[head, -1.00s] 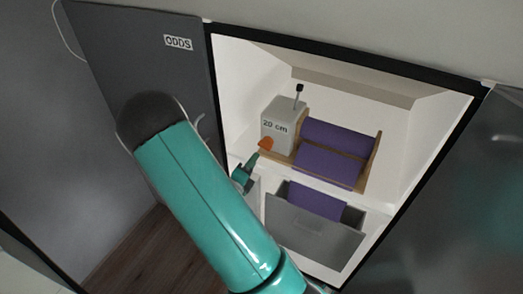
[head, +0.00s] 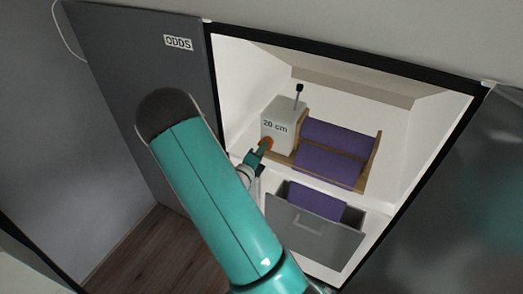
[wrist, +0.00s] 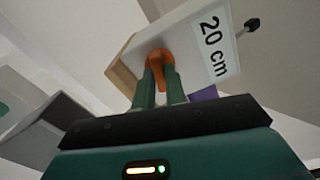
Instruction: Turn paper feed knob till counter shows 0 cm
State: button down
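The orange paper feed knob (head: 267,142) sits on the lower front of a grey box-shaped counter unit (head: 287,113) inside the open cabinet. The counter label (head: 275,127) reads 20 cm; the wrist view shows the same reading (wrist: 213,42). My gripper (head: 259,151) is at the knob. In the wrist view, its two green fingers (wrist: 160,82) stand close on both sides of the orange knob (wrist: 160,58), with no clear gap seen. The fingers hide part of the knob. Purple paper (head: 337,149) lies over rollers to the right.
A black-tipped lever (head: 299,90) rises from the unit's top. A grey bin (head: 314,229) with purple paper in it stands below. The grey cabinet door (head: 150,55) stands open at left, and the dark frame edges surround the niche.

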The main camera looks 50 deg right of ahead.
jog(key=shift+n, duration=0.4)
jog(key=n, duration=0.5)
jog(key=shift+n, duration=0.3)
jog(key=n, duration=1.2)
jog(key=shift+a+n, duration=0.1)
jog(key=shift+n, duration=0.2)
jog(key=n, duration=1.2)
jog(key=shift+n, duration=0.4)
jog(key=n, duration=1.2)
jog(key=shift+n, duration=0.4)
jog(key=n, duration=0.6)
